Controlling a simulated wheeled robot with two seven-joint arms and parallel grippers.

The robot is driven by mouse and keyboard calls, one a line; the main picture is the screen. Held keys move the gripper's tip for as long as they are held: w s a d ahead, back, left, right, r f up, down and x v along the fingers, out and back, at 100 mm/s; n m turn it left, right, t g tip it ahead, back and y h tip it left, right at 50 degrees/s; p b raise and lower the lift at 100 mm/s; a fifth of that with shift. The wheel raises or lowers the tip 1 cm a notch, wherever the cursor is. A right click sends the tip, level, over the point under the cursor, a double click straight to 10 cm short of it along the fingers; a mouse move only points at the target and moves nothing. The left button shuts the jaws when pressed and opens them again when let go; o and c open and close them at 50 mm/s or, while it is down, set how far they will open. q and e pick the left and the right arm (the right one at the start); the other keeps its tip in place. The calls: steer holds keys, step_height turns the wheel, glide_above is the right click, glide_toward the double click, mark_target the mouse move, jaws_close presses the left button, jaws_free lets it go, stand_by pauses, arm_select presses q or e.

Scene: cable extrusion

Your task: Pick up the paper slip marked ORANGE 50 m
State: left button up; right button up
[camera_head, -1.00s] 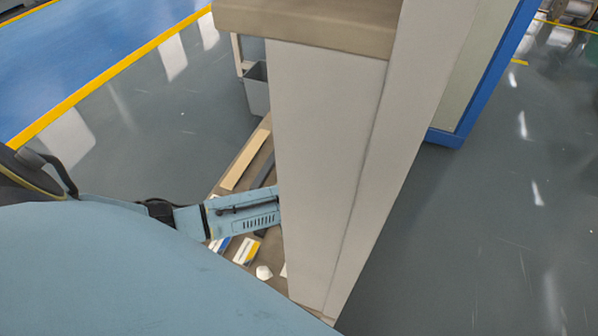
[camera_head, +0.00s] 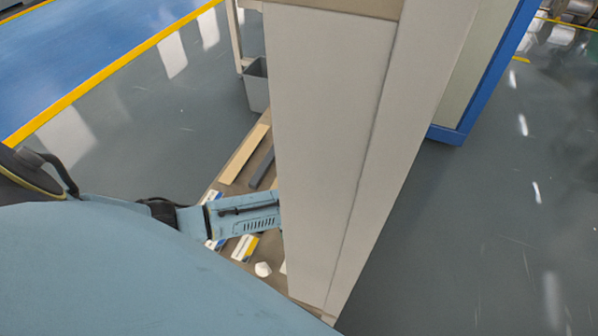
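Small white, yellow and blue cards (camera_head: 245,248) lie on the brown surface low in the middle of the picture. Their print is too small to read, so I cannot tell which slip is marked ORANGE 50 m, or whether it shows. My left arm reaches in from the left over this surface. Its light blue end runs up to the edge of a tall pale panel, and the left fingers are not visible. My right gripper is not in the picture.
The tall pale panel (camera_head: 325,150) hides much of the brown surface. A cream bar (camera_head: 245,154), a dark bar (camera_head: 263,168) and a small white object (camera_head: 263,269) lie there. A grey bin (camera_head: 257,88) stands behind. The grey floor at right is largely clear.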

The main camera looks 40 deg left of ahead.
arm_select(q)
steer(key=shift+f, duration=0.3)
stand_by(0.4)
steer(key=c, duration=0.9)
